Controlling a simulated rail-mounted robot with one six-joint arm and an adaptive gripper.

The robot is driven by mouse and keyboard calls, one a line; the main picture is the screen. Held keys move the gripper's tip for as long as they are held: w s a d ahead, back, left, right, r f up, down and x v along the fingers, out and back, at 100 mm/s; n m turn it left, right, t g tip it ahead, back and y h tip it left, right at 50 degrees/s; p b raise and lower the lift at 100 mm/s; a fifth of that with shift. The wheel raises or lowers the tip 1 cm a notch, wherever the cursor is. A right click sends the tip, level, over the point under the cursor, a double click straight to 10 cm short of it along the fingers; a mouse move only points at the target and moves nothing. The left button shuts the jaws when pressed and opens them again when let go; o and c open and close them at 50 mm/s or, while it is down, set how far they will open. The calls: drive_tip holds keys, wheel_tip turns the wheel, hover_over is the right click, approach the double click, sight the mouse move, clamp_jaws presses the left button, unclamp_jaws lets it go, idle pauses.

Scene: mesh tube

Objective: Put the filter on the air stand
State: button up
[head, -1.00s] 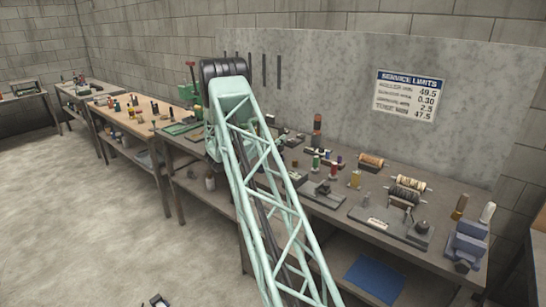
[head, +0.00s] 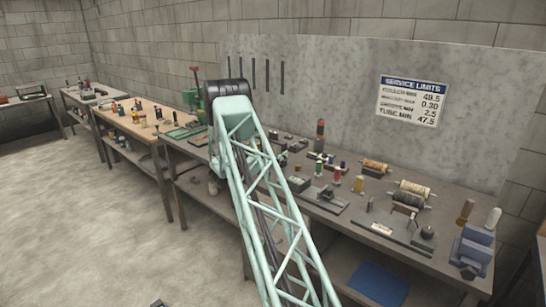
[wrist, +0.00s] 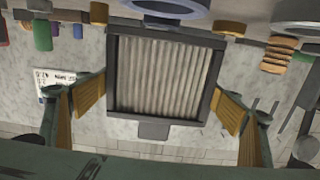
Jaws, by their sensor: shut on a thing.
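The filter (wrist: 165,75) is a square of pale pleats in a dark frame with a small tab (wrist: 153,131) on its lower edge in the wrist view. My gripper (wrist: 162,104) is shut on it, with one yellow finger pad at each side edge of the frame. In the head view my lattice arm crosses the middle; the filter cannot be made out there. I cannot tell which thing is the air stand. A blue-grey ring (wrist: 170,8) shows just beyond the filter's upper edge in the wrist view.
A long workbench (head: 340,215) full of small parts runs along the wall. A blue vise (head: 473,248) stands at its right end, and a limits sign (head: 411,101) hangs above. Another bench (head: 135,115) stands farther left. The floor (head: 110,220) at left is open.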

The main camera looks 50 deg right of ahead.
drive_tip(key=shift+f, duration=1.45)
drive_tip(key=shift+f+b, duration=0.2)
drive_tip(key=shift+b, duration=0.15)
drive_tip(key=o, duration=0.9)
drive_tip(key=shift+r, duration=0.2)
drive_tip(key=a, duration=0.4)
drive_tip(key=a+p, duration=0.1)
drive_tip(key=a, duration=0.3)
drive_tip(key=w+a, duration=0.1)
drive_tip(key=a, duration=0.3)
